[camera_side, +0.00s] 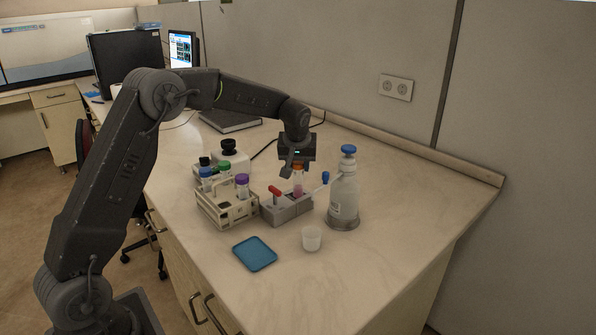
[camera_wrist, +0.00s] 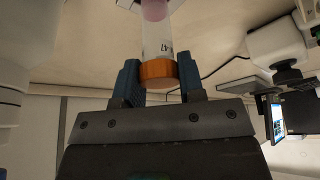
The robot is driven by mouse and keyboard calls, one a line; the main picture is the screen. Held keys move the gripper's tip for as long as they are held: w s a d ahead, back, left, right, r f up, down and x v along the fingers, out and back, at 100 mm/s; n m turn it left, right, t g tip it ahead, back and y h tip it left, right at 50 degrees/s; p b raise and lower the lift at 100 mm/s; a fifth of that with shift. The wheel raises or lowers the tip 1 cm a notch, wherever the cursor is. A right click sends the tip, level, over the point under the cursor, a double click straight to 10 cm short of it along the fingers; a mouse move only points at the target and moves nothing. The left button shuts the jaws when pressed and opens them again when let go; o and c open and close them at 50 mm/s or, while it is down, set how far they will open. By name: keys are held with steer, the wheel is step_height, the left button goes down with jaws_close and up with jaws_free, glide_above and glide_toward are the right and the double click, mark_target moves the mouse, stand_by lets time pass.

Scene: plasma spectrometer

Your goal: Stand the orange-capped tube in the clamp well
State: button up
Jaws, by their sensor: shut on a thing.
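The orange-capped tube (camera_side: 298,181) is upright with pink contents, its lower end at the grey clamp block (camera_side: 288,207). Whether the tube's bottom is inside the well or just above it, I cannot tell. My gripper (camera_side: 297,167) points down and is shut on the tube at its orange cap. In the wrist view the orange cap (camera_wrist: 158,73) sits between the two blue-grey fingers, and the clear tube body (camera_wrist: 157,38) runs away from them. The clamp block carries a red handle (camera_side: 275,191) at its left and a blue-tipped lever (camera_side: 325,178) at its right.
A rack (camera_side: 228,212) with several capped tubes stands close left of the clamp block. A blue-capped bottle (camera_side: 344,190) stands close on the right. A small white cup (camera_side: 312,238) and a blue tray (camera_side: 254,254) lie in front. The table at right is clear.

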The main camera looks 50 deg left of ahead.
mark_target(298, 182)
steer(key=shift+f, duration=1.15)
steer(key=shift+f, duration=0.15)
steer(key=o, duration=1.1)
steer(key=shift+o, duration=0.2)
